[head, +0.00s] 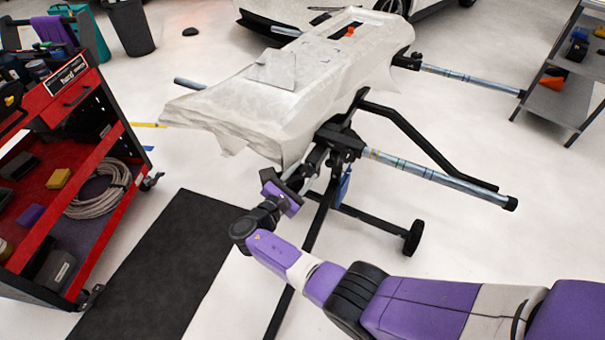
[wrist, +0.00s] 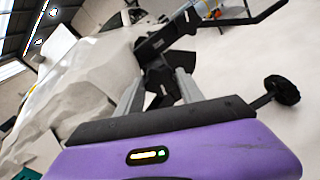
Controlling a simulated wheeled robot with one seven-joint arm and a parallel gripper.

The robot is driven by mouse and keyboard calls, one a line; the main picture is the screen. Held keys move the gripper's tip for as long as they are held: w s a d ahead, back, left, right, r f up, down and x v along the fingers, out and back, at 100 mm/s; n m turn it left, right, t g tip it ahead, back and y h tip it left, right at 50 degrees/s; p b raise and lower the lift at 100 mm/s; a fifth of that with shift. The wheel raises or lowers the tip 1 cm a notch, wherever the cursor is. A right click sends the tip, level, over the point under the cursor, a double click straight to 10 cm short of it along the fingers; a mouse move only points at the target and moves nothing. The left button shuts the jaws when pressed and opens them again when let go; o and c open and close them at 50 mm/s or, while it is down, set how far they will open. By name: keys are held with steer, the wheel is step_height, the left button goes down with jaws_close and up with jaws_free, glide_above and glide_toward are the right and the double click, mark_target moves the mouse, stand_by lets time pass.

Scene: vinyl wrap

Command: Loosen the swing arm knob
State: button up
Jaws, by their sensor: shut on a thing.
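The stand's black swing arm joint (head: 340,142) sits below the near end of the wrapped panel. My gripper (head: 299,172) reaches up to it from below left. In the wrist view, the two grey fingers of my gripper (wrist: 158,92) close around a black part, which I take to be the swing arm knob (wrist: 160,82). The fingers and the dark parts behind it hide much of its shape. In the head view the knob is too small and covered to make out.
The panel under crumpled pale wrap (head: 290,90) lies on the stand, close above my gripper. A red tool cart (head: 75,185) stands left. The dark mat (head: 160,270) is clear.

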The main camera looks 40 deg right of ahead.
stand_by(0.3)
steer(key=o, duration=1.4)
steer(key=shift+v, duration=3.95)
